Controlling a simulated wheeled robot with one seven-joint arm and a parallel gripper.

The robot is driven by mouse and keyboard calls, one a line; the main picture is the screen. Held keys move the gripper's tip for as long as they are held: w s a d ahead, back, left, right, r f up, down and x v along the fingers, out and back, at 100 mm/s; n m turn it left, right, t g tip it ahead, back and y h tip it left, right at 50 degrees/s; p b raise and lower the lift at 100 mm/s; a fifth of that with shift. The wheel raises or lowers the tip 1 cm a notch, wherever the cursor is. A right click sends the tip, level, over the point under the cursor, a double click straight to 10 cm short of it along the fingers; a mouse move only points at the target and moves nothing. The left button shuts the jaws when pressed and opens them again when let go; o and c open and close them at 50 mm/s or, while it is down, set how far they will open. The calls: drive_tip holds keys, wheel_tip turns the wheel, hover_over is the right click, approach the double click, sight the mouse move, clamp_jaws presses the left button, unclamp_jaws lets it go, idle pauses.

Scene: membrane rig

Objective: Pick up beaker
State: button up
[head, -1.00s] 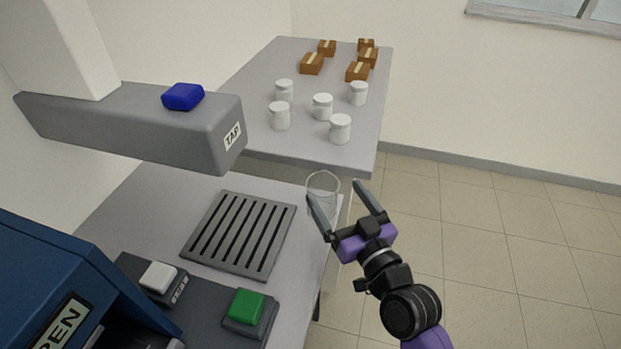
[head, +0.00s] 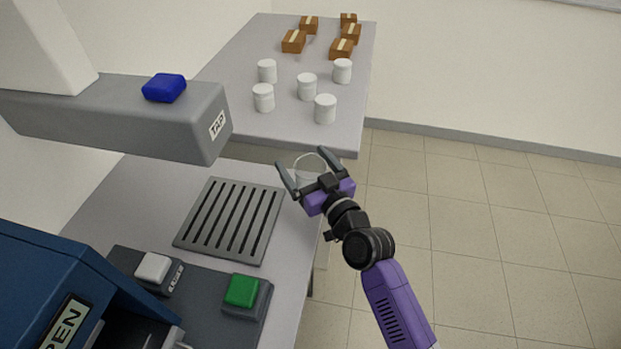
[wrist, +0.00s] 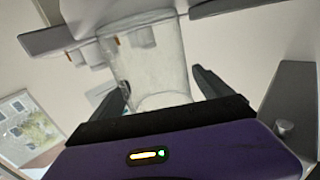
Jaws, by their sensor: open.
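The beaker (head: 311,163) is a clear glass vessel near the right edge of the grey bench, beside the slotted drain plate. In the head view my gripper partly covers it. In the wrist view the beaker (wrist: 152,65) shows large between the two fingers. My gripper (head: 301,162) is open, with one finger on each side of the beaker. In the wrist view the fingers (wrist: 165,88) appear apart from the glass, though contact is hard to tell.
A grey tap arm (head: 120,112) with a blue button (head: 164,88) overhangs the bench left of the drain plate (head: 230,220). White (head: 153,268) and green (head: 241,291) buttons sit in front. A table behind holds white jars (head: 307,87) and brown boxes (head: 293,41). Open floor lies right.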

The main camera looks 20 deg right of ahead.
drive_tip(key=shift+w, duration=0.25)
drive_tip(key=c, duration=1.3)
drive_tip(key=shift+c, duration=1)
drive_tip(key=shift+r, duration=0.1)
